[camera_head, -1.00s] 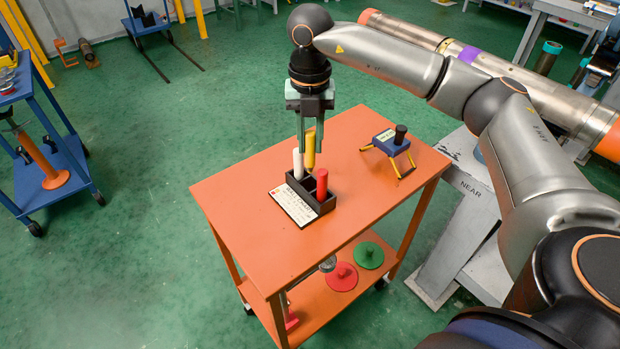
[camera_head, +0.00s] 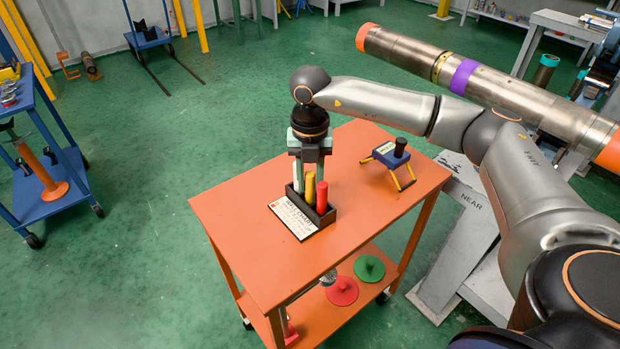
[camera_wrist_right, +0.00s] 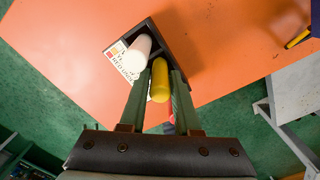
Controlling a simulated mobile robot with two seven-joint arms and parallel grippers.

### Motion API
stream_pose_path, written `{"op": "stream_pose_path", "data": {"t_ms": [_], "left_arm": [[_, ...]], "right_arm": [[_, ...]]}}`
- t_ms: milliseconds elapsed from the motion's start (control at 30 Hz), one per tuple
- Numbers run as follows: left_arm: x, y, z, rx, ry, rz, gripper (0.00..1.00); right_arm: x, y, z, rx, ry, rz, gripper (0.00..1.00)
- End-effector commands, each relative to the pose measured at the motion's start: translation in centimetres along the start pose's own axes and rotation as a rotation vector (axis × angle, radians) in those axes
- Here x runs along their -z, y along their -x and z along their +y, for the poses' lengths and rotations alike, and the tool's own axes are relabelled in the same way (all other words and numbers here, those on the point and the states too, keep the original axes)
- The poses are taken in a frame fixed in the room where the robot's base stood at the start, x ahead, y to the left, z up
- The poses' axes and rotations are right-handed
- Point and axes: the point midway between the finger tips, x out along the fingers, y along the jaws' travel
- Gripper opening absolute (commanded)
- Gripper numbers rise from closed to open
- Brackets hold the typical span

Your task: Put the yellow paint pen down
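The yellow paint pen (camera_head: 310,188) stands upright in the black pen holder (camera_head: 325,219), between a white pen (camera_head: 297,181) and a red pen (camera_head: 322,197). My right gripper (camera_head: 309,176) points down over the holder with its fingers around the yellow pen's upper part. In the right wrist view the yellow pen (camera_wrist_right: 160,80) sits between the two fingers (camera_wrist_right: 160,95), with a narrow gap on each side, so the gripper looks slightly open. The white pen (camera_wrist_right: 134,55) is close beside the left finger there. The red pen is mostly hidden in that view. My left gripper is out of view.
The holder and its printed card (camera_head: 294,218) stand on an orange cart (camera_head: 250,245). A blue device with yellow legs (camera_head: 388,156) stands to the right. A long steel pipe (camera_head: 500,95) lies behind my right arm. The cart's left and front top is clear.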

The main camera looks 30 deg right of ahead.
Motion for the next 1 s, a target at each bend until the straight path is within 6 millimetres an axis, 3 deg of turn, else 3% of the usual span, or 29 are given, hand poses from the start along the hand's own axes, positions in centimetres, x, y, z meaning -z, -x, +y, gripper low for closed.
{"op": "stream_pose_path", "data": {"t_ms": [200,567,1000], "left_arm": [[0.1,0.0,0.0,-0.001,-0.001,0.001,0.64],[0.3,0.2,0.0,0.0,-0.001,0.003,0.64],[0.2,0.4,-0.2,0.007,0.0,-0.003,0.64]], "right_arm": [[0.0,0.0,0.0,0.0,0.0,0.0,0.56],[0.0,1.0,0.1,-0.003,0.001,-0.002,0.56],[0.0,9.8,0.1,-0.004,0.001,-0.003,0.56]]}}
